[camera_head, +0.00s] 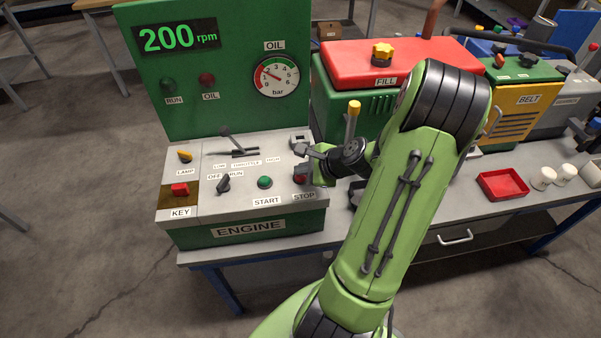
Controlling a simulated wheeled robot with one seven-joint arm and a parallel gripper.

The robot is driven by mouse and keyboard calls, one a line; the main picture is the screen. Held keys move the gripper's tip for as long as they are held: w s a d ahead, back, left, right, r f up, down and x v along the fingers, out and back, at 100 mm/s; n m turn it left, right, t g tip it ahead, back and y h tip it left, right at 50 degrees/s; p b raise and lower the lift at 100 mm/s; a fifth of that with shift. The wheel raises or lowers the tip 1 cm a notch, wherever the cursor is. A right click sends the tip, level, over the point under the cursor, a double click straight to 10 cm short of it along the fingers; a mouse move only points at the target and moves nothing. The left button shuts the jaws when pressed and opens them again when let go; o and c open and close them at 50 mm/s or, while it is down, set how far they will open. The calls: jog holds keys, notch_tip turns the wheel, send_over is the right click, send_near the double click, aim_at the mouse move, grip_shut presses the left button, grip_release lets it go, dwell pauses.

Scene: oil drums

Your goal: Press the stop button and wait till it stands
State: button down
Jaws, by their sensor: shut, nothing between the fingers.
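The red stop button (299,179) is at the right end of the engine control panel (250,205), above the label STOP. My gripper (302,173) is shut and empty, at the stop button and covering part of it. I cannot tell whether it presses the button or only hovers close. The rpm display (177,38) on the green back panel reads 200 rpm. The green start button (265,182) is to the left of the stop button. The off/run switch (223,183) is further left.
The throttle lever (232,143), lamp switch (185,156) and red key (180,190) share the panel. The oil gauge (274,77) is above. A red-topped fill unit (395,62) stands behind my arm. A red tray (503,185) and white cups (543,177) are to the right.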

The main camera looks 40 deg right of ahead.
aim_at(303, 178)
jog(key=shift+r+p, duration=0.95)
notch_tip(303, 178, up, 5)
jog(key=p, duration=0.5)
